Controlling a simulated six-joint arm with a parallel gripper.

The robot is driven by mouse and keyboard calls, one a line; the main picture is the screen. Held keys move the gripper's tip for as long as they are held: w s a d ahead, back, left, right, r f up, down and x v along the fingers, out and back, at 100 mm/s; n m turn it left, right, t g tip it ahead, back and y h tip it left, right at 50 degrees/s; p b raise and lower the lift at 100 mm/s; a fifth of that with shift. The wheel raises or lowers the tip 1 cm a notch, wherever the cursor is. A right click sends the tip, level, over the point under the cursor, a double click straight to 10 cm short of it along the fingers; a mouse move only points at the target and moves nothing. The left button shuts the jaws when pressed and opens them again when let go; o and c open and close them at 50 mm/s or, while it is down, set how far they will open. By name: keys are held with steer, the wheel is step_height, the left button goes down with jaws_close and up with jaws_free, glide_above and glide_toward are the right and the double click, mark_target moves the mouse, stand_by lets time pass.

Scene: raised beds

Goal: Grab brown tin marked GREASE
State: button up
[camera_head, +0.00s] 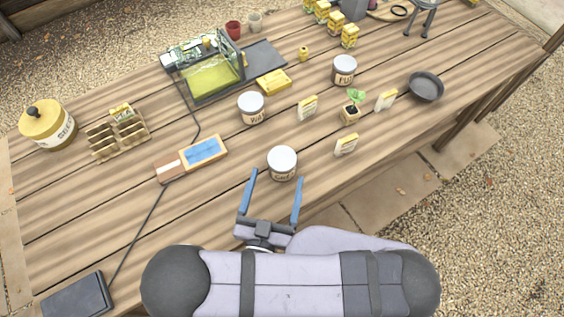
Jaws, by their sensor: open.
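Three similar small tins with white lids and brownish label bands stand upright on the wooden table. The nearest tin (283,163) has a label that seems to start with G, probably GREASE, but the print is too small to be sure. A second tin (251,108) reads something like WA, and a third tin (344,70) something like FU. My gripper (275,177) is open and empty, its two blue fingers pointing at the nearest tin from the front edge side. The fingertips are close to that tin's near side; I cannot tell whether they touch or straddle it.
A blue-screened device (203,151) lies left of the nearest tin, with a cable. Small yellow-and-white cards (346,145) and a potted seedling (350,107) stand to the right. A dark round dish (426,87) is further right.

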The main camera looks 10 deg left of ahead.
mark_target(279, 172)
steer(key=shift+w, duration=0.1)
steer(key=shift+w, duration=2.5)
steer(key=c, duration=1.4)
steer(key=shift+r, duration=0.15)
steer(key=shift+r, duration=4.85)
